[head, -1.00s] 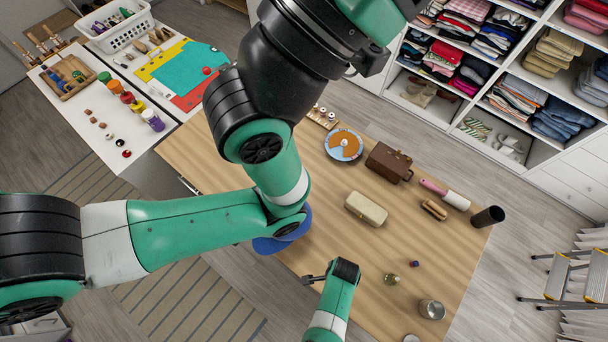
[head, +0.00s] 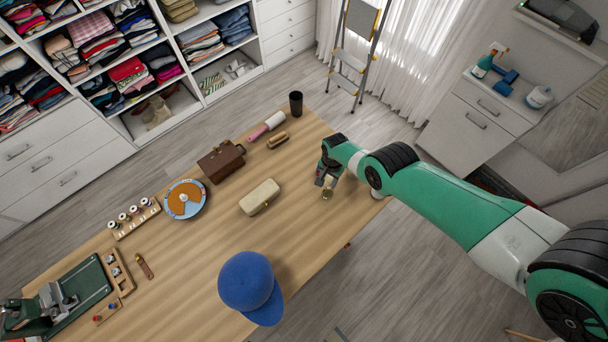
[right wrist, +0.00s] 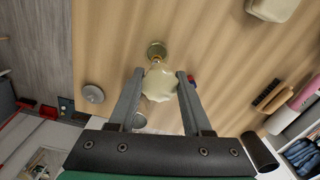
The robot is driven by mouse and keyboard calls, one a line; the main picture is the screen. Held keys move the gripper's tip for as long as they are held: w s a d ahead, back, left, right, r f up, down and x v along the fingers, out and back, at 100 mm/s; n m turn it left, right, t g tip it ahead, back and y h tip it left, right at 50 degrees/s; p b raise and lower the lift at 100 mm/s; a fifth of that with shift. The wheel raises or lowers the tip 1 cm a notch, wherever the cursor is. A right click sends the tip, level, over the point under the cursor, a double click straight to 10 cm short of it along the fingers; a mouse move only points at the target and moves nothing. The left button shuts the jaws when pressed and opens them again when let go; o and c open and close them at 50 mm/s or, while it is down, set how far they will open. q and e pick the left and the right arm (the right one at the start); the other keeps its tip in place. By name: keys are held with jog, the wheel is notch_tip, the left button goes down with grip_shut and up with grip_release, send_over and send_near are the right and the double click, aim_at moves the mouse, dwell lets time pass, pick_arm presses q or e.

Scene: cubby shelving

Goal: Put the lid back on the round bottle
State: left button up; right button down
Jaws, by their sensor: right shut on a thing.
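The round bottle is glassy and pale yellow. In the right wrist view its pale rounded part (right wrist: 160,84) sits between my right gripper's fingers (right wrist: 160,78), with a narrow neck and a round olive-gold end above it in the picture. In the head view my right gripper (head: 327,180) is at the table's right end, with the bottle (head: 326,194) just below it. A small blue and red piece (right wrist: 192,80) lies beside the right finger; I cannot tell whether it is the lid. A grey disc (right wrist: 93,94) lies left of the fingers. My left gripper is not in view.
A metal can (right wrist: 139,120) is partly hidden behind the left finger. A cream case (head: 260,197), brown box (head: 221,161), brush (head: 278,140), black cup (head: 296,103) and blue cap (head: 247,280) are on the table (head: 200,255). Wood between case and cap is clear.

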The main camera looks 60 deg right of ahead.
aim_at(330, 183)
jog(key=shift+s+d, duration=0.35)
jog(key=shift+d, duration=0.25)
jog(key=shift+a+f+b, duration=0.1)
jog(key=shift+f+b, duration=2)
jog(key=shift+f+b, duration=1.55)
jog(key=shift+f, duration=0.05)
dwell(1.0)
jog(key=shift+w, duration=0.1)
grip_release()
dwell(0.4)
notch_tip(330, 183, up, 7)
jog(key=p, duration=0.7)
jog(key=shift+r, duration=0.1)
